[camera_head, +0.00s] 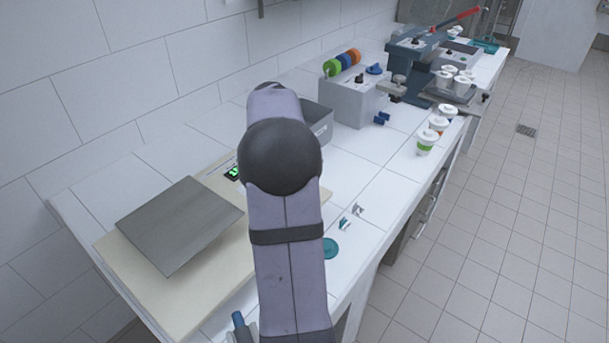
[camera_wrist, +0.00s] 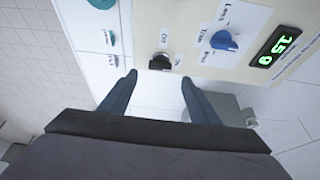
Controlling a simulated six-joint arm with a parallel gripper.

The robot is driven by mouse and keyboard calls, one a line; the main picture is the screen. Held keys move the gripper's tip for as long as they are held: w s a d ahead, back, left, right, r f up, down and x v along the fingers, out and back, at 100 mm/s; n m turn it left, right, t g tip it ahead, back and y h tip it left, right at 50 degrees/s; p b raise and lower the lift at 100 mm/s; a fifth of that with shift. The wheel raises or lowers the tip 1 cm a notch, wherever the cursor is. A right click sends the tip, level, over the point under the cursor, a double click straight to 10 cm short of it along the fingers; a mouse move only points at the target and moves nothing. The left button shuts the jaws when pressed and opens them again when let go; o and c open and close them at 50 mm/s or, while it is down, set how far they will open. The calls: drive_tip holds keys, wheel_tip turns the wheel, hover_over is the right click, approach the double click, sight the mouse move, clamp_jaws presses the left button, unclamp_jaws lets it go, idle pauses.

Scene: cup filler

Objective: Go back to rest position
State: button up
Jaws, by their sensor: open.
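My gripper (camera_wrist: 158,80) is open and empty in the wrist view, with its two blue-grey fingers apart. Beyond the fingertips is a cream control panel (camera_wrist: 192,14) with a black switch (camera_wrist: 160,62), a blue knob (camera_wrist: 223,41) and a lit green display (camera_wrist: 279,47). I cannot tell how far the fingers are from the panel. In the head view my arm rises through the middle and I cannot make out the gripper's fingers clearly. The scale (camera_head: 130,262), with a grey plate (camera_head: 183,226), stands left of my arm, and its green display (camera_head: 233,172) shows beside the arm.
A grey bin (camera_head: 318,122) is partly hidden behind my arm. A grey dispenser box (camera_head: 350,102) with coloured rolls stands beyond it, then a dark press (camera_head: 420,60). Several lidded cups (camera_head: 426,142) line the counter's right edge. A teal disc (camera_head: 330,248) lies near my arm.

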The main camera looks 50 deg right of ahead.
drive_tip(key=shift+a+r, duration=0.2)
drive_tip(key=shift+r, duration=0.3)
